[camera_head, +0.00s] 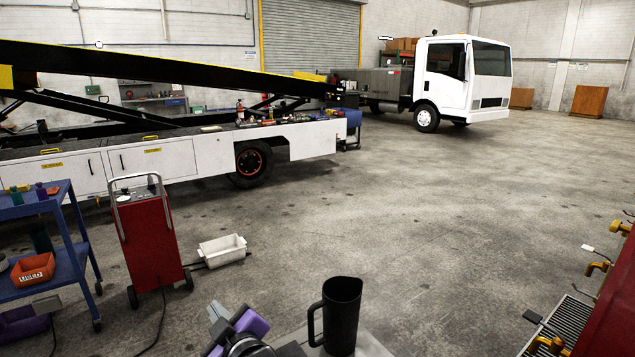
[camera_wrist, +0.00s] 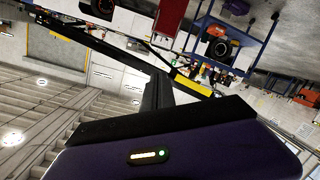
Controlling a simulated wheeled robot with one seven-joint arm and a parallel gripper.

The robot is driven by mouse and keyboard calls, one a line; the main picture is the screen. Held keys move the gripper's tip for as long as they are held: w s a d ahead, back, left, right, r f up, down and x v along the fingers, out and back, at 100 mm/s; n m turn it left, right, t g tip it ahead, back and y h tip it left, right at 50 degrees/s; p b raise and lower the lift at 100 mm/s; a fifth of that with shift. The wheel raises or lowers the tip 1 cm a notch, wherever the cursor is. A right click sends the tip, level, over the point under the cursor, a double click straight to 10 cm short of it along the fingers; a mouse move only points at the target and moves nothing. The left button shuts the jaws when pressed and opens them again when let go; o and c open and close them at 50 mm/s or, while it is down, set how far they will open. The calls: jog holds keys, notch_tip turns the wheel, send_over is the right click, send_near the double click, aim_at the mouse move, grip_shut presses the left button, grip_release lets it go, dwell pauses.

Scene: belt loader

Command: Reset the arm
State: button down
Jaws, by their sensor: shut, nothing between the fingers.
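My gripper (camera_wrist: 157,88) shows in the wrist view as dark fingers, shut together and empty, beyond the purple wrist housing with a small lit strip. In the head view, purple and grey parts of my arm show at the bottom edge, left of a black jug. The fingers are hard to make out there. The wrist view is tilted, with the floor and carts at the top and the ceiling lights at the lower left.
The black jug (camera_head: 343,312) stands upright close to my arm. A red wheeled unit (camera_head: 150,240), white bin (camera_head: 222,250) and blue cart (camera_head: 62,275) stand left. The belt loader (camera_head: 190,155) and white truck (camera_head: 460,80) are behind. The middle floor is clear.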

jog(key=s+d+f+m+t+h, duration=0.25)
jog(key=s+d+m, duration=0.25)
jog(key=s+d, duration=0.7)
jog(key=s+d+f+m+t+h, duration=0.25)
jog(key=s+d+f+m, duration=0.2)
jog(key=s+d, duration=0.7)
jog(key=s+d+m+g+h, duration=0.1)
jog(key=s+d+m+h, duration=0.1)
jog(key=s+d, duration=0.6)
jog(key=s+d+m+g+h, duration=0.2)
jog(key=s+d, duration=0.6)
jog(key=s, duration=0.8)
jog(key=shift+s+r, duration=0.3)
jog(key=shift+s, duration=0.1)
jog(key=shift+d, duration=0.1)
